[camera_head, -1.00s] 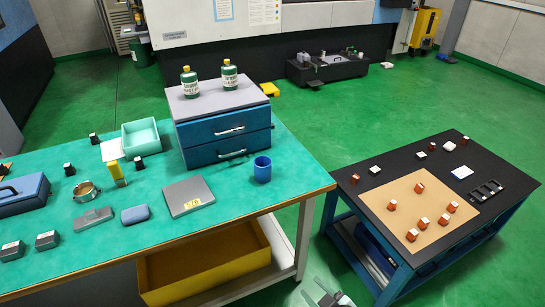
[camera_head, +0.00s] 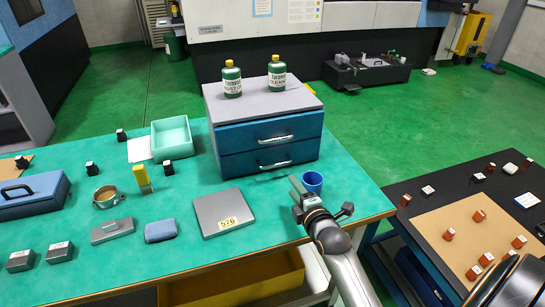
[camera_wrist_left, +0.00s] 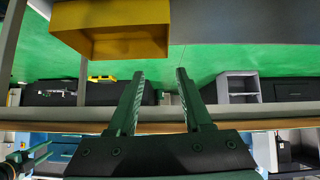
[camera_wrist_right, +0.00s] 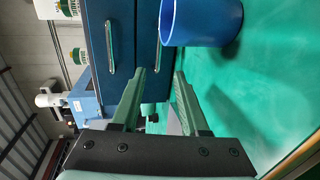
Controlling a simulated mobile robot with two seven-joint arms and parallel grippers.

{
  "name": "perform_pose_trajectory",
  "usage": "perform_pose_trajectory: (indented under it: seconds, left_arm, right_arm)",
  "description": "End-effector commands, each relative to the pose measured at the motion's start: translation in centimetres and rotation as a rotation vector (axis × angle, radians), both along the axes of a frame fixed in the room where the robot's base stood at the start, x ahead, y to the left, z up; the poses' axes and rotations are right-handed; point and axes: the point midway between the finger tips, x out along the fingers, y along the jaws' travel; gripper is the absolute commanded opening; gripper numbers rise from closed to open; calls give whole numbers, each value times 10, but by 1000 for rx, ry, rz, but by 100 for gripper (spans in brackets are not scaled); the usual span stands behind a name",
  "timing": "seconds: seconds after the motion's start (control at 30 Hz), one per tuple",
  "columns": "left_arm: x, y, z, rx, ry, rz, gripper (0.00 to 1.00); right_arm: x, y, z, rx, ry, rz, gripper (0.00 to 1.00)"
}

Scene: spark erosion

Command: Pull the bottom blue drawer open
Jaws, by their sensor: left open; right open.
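The blue two-drawer cabinet stands on the green table. Its bottom blue drawer (camera_head: 250,161) is closed, with a silver handle (camera_head: 275,165). My right gripper (camera_head: 294,186) is open and empty, low over the table in front of the cabinet, just left of the blue cup (camera_head: 312,181). In the right wrist view, the bottom drawer (camera_wrist_right: 147,40) lies ahead of the open right fingers (camera_wrist_right: 163,84), apart from them, with the cup (camera_wrist_right: 200,20) close by. My left gripper (camera_wrist_left: 158,75) is open and empty in its wrist view, facing a yellow bin; the head view does not show it.
A grey plate (camera_head: 222,212) lies in front of the cabinet, left of my right gripper. Two green bottles (camera_head: 232,80) stand on the cabinet top. A black side table (camera_head: 440,185) with several small blocks is at the right. A yellow bin (camera_head: 240,285) sits below the table.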

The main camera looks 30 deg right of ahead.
Motion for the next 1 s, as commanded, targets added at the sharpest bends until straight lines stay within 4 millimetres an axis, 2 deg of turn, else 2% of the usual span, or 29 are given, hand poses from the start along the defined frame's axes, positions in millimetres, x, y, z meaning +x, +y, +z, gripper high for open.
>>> perform_pose_trajectory:
  seconds: [0.23,0.7,1.0]
  left_arm:
    - [-5,0,-5,0,11,0,50]
    - [-7,-6,-16,-6,26,-11,50]
    - [0,-12,-13,-14,12,-20,50]
  right_arm:
    - [13,-3,-3,2,-1,1,44]
    - [91,-22,-21,3,-1,0,44]
    - [116,-28,-27,1,0,0,44]
